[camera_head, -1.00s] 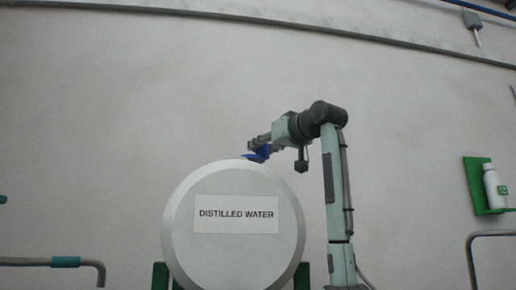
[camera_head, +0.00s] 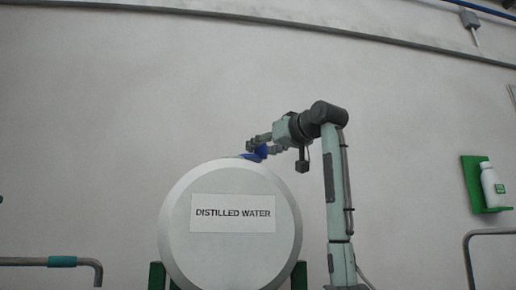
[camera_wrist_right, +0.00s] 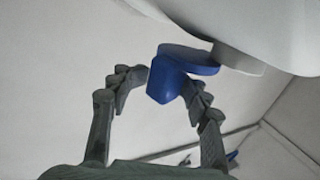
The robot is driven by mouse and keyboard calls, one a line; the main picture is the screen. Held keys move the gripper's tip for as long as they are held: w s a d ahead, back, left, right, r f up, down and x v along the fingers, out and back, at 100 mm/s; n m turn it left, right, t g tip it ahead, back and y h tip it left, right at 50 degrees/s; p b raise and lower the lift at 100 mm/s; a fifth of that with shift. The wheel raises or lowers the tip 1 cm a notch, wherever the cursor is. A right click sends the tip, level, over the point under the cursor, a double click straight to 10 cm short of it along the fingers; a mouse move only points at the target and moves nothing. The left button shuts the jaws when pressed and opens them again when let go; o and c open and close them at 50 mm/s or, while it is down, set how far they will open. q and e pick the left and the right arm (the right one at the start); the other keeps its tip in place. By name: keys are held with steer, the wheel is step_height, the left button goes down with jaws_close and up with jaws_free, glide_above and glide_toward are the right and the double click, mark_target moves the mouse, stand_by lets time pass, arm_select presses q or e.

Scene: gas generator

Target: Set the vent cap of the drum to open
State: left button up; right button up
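The drum (camera_head: 230,260) is a pale grey cylinder labelled "DISTILLED WATER", its round end facing me in the head view. The blue vent cap (camera_head: 260,152) sits at its top edge; the wrist view shows it as a blue lever (camera_wrist_right: 172,86) attached to a pale round fitting (camera_wrist_right: 238,60) on the drum. My right gripper (camera_head: 252,146) is at the cap, above the drum's top. In the wrist view the fingers of my right gripper (camera_wrist_right: 158,92) are apart, with the lever's blue end between them, closer to the right finger. I cannot tell whether they touch. My left gripper is not in view.
Green supports (camera_head: 157,275) flank the drum low down. A white bottle (camera_head: 490,185) stands on a green wall holder (camera_head: 470,183) at the right. Metal rails (camera_head: 20,261) show at both lower sides. The wall area above the drum is clear.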

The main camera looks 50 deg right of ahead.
steer(key=shift+s+d+r, duration=0.1)
steer(key=shift+s, duration=0.05)
steer(key=shift+a, duration=0.25)
steer(key=v, duration=1.2)
steer(key=shift+d, duration=0.1)
steer(key=shift+c, duration=0.3)
